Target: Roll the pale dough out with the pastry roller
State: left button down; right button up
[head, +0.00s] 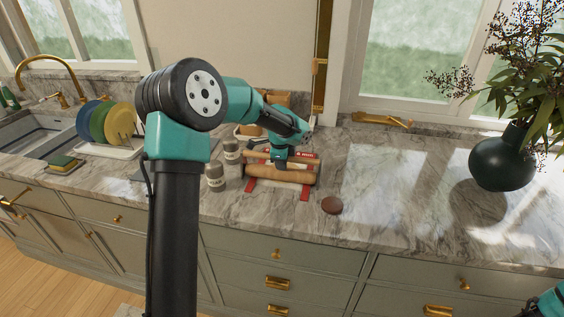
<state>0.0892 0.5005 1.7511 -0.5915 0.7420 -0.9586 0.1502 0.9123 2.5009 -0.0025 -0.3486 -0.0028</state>
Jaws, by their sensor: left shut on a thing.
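The pastry roller (262,170) is a tan wooden cylinder lying crosswise on the counter, above a piece with red ends. My left gripper (281,163) reaches down to the middle of the roller from behind and is shut on it. The fingertips are small and partly hidden. I cannot make out the pale dough clearly; the area under and in front of the roller is too small to tell. My right gripper is out of view; only a bit of my right arm shows at the bottom right corner.
Two grey jars (215,177) stand just left of the roller. A brown disc (331,205) lies to its right. A dish rack with plates (119,123) and a sink are further left. A dark vase (502,160) stands at the right. The marble counter (400,200) between is clear.

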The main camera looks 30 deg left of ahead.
pick_arm(q)
jog(key=shift+w+a+f, duration=0.1)
jog(key=shift+w+a, duration=0.2)
jog(key=shift+w, duration=0.55)
jog(key=shift+w+a+f, duration=0.1)
jog(key=shift+w+a, duration=0.15)
jog(key=shift+w, duration=0.55)
jog(key=shift+w, duration=0.1)
jog(key=shift+w+a, duration=0.3)
jog(key=shift+w, duration=0.5)
jog(key=shift+w+a, duration=0.25)
jog(key=shift+w, duration=0.5)
jog(key=shift+r, duration=0.1)
notch_tip(320, 180, up, 7)
jog(key=shift+r, duration=0.2)
